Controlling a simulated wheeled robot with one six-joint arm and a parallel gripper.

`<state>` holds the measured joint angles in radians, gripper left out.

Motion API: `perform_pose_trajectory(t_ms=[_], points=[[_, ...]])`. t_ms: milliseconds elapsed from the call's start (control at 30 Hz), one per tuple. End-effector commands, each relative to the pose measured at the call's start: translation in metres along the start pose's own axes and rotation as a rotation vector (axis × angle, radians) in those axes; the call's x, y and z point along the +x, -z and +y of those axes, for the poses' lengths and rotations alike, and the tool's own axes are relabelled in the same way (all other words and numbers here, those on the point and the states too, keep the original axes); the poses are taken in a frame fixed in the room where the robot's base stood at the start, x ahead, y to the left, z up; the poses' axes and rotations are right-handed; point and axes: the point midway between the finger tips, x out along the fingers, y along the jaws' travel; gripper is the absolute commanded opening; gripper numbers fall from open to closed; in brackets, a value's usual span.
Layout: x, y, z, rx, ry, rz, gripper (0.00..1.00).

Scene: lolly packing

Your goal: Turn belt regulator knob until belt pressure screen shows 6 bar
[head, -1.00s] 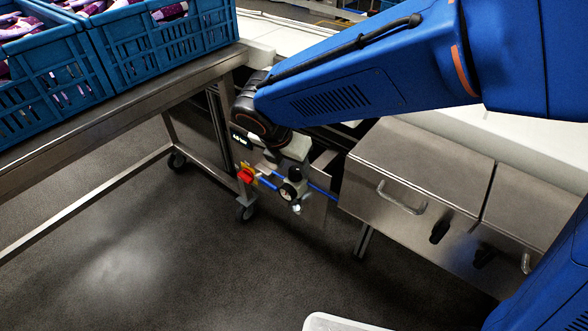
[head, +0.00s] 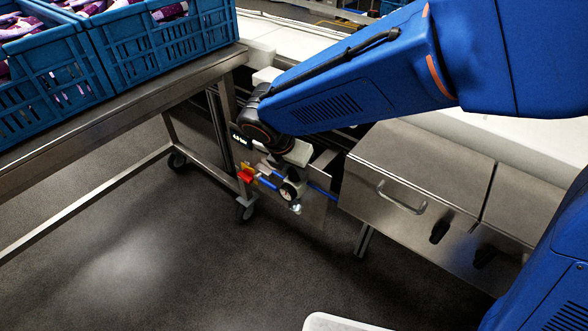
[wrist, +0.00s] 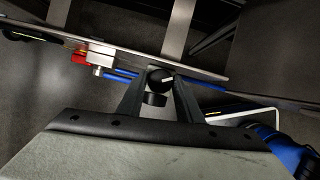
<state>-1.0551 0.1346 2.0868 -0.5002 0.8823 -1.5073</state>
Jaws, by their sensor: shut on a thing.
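The belt regulator knob (wrist: 159,79) is black and round with a white mark, and shows between the fingers in the wrist view. My gripper (wrist: 160,88) is shut on it, one finger on each side. In the head view my gripper (head: 293,160) is at the panel, where my wrist and the gripper body hide the knob. The belt pressure screen (head: 241,140) is small and dark with pale digits and "bar", left of my wrist. Its digits are too small to read surely. A round gauge-like part (head: 288,191) sits below the gripper.
The metal panel (head: 318,200) carries a red part (head: 246,176) and blue hoses (head: 268,183). A steel cabinet (head: 410,165) with a handle stands to the right. A wheeled steel table (head: 120,115) with blue crates (head: 150,52) stands left.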

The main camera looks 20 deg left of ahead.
Motion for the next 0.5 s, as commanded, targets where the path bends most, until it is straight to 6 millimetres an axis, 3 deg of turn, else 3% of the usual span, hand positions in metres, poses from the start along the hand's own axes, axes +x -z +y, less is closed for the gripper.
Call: perform_pose_trajectory(t_ms=[500], points=[[0.0001,-0.0006,0.0031,0.347,0.144,0.000,0.10]])
